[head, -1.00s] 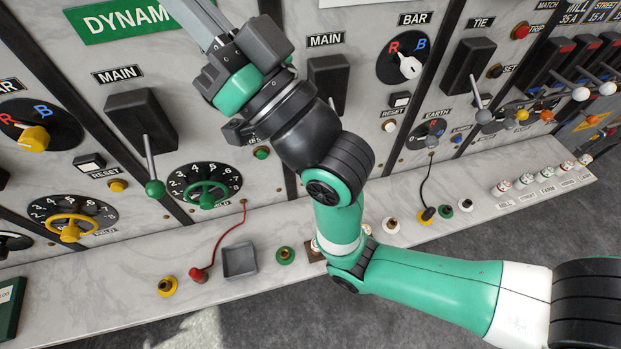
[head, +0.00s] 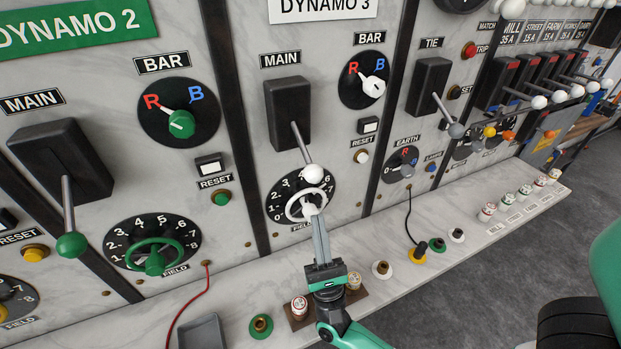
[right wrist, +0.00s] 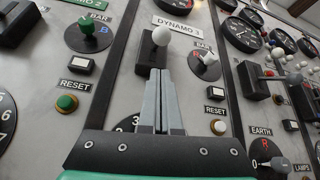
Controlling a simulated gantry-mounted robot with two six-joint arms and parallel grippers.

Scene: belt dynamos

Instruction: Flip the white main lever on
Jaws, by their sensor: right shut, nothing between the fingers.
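The white main lever has a round white knob (head: 314,174) on a metal rod and hangs down from its black box (head: 287,115) on the Dynamo 3 panel. My right gripper (head: 316,218) is shut and empty, pointing up just below the knob, in front of the white field wheel (head: 301,205). In the right wrist view the shut fingertips (right wrist: 160,74) show just below the white knob (right wrist: 161,36). The fingers hide part of the black box there. My left gripper is not in view.
The green main lever (head: 72,243) hangs down on the left panel. The white bar knob (head: 373,87) is up and right, the tie lever (head: 455,130) farther right. Fuses (head: 299,308) and a grey tray (head: 203,333) are on the ledge below.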

